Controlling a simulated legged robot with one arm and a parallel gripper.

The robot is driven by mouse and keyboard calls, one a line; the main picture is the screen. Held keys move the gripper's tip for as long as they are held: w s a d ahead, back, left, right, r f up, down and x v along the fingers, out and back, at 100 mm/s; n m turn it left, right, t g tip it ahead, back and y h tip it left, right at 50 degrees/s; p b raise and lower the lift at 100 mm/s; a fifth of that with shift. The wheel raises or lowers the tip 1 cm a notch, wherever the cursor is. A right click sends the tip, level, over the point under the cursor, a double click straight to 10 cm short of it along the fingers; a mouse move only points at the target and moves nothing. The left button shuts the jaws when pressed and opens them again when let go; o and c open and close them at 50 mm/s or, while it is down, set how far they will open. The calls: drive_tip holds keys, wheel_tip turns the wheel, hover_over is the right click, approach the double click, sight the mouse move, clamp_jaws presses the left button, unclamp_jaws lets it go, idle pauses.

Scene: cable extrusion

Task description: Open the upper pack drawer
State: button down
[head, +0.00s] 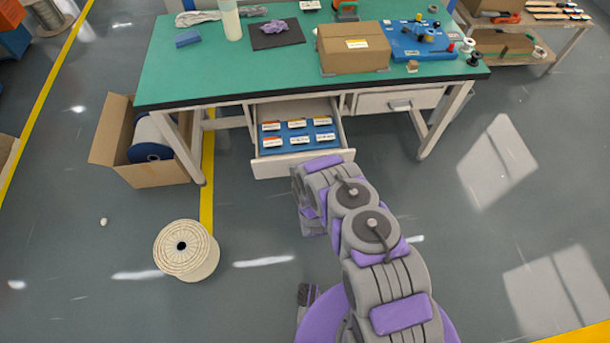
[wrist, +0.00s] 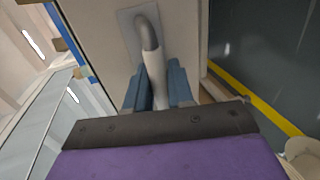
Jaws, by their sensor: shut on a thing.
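The pack drawer (head: 265,159) under the green-topped workbench is pulled out, and several small labelled packs (head: 297,125) lie in its blue insert. In the wrist view, the pale drawer front (wrist: 107,35) carries a grey bar handle (wrist: 149,35). My gripper (wrist: 161,88) has its blue fingers on both sides of the handle and is shut on it. In the head view, my arm reaches to the right part of the drawer front and hides the handle and fingers.
A second, closed drawer (head: 378,102) is at the right under the workbench (head: 290,72). A cardboard box (head: 143,174) with a spool stands by the left leg. A cable reel (head: 187,250) lies on the floor at left. The floor at right is clear.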

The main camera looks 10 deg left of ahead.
drive_tip(key=shift+s+d+f, duration=0.1)
drive_tip(key=shift+f, duration=0.05)
drive_tip(key=c, duration=1.3)
unclamp_jaws()
drive_tip(key=shift+o, duration=0.9)
drive_tip(key=p+v, duration=0.5)
drive_tip(key=v, duration=1.2)
